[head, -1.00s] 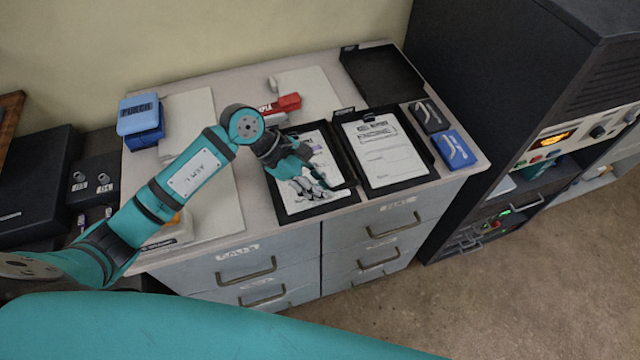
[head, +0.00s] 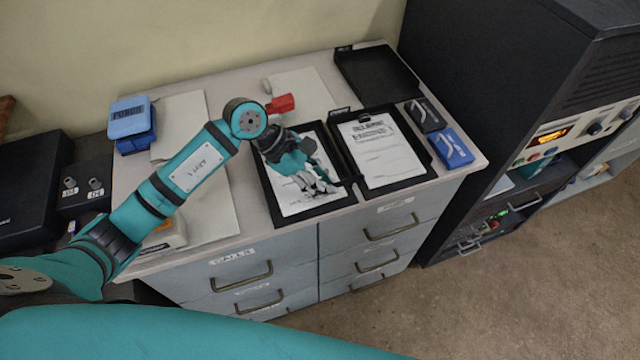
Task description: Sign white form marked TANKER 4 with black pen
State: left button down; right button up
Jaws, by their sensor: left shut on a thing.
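Two white forms lie side by side in black trays on the grey cabinet top. The left form (head: 294,203) is partly hidden under my left gripper. The right form (head: 382,152) lies uncovered, with a printed heading too small to read. I cannot tell which one is marked TANKER 4. My left gripper (head: 322,186) points down over the right part of the left form. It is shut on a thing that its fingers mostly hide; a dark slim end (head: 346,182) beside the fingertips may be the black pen. Contact with the paper cannot be made out. My right gripper is not in view.
An empty black tray (head: 378,75) stands behind. A black box (head: 424,115) and a blue box (head: 452,148) sit at the right edge. A dark rack (head: 480,80) stands right.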

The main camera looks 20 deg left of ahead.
pick_arm(q)
jog(key=shift+w+d, duration=0.1)
jog(key=shift+d, duration=0.1)
jog(key=shift+w+d+f+b, duration=0.1)
jog(key=shift+d+b, duration=0.3)
jog(key=shift+d, duration=0.1)
jog(key=shift+w+d+b, duration=0.15)
jog(key=shift+d+b, duration=0.15)
jog(key=shift+d, duration=0.15)
jog(key=shift+w+d+b, duration=0.2)
jog(key=shift+w+b, duration=0.15)
jog(key=shift+b, duration=0.15)
jog(key=shift+w+d, duration=0.1)
jog(key=shift+w, duration=0.05)
